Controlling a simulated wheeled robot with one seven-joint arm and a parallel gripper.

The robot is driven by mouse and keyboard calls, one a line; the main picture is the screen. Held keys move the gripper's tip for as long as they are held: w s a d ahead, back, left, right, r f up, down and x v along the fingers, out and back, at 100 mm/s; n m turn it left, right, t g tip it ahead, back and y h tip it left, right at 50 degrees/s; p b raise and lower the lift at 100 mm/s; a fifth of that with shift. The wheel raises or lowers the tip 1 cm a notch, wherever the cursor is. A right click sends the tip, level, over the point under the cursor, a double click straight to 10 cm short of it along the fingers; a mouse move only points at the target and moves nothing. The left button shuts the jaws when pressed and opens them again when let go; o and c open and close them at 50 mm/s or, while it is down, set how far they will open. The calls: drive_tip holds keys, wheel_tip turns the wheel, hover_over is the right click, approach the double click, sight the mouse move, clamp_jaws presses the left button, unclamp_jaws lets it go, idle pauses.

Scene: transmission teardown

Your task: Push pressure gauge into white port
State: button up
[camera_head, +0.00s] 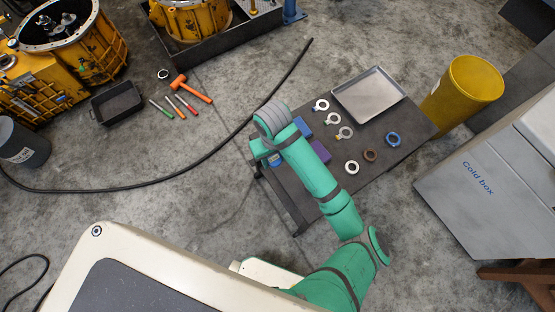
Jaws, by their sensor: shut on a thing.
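My green arm reaches up over a dark work table (330,215), and its grey-ringed wrist bends down at the table's left end. My gripper's fingers are hidden beneath the wrist, so neither their grasp nor anything in them shows. I cannot make out the pressure gauge. A small blue and white thing (276,160) shows just below the wrist, too small to identify. I cannot make out the white port either.
The table also holds a metal tray (369,95), several rings, a blue box (303,127) and a purple box (320,151). A yellow bin (463,88) and cold box (490,185) stand right. Yellow housings (75,55), hand tools and a black cable lie left.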

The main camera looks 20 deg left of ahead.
sight(274, 159)
drive_tip(key=shift+r, duration=1.6)
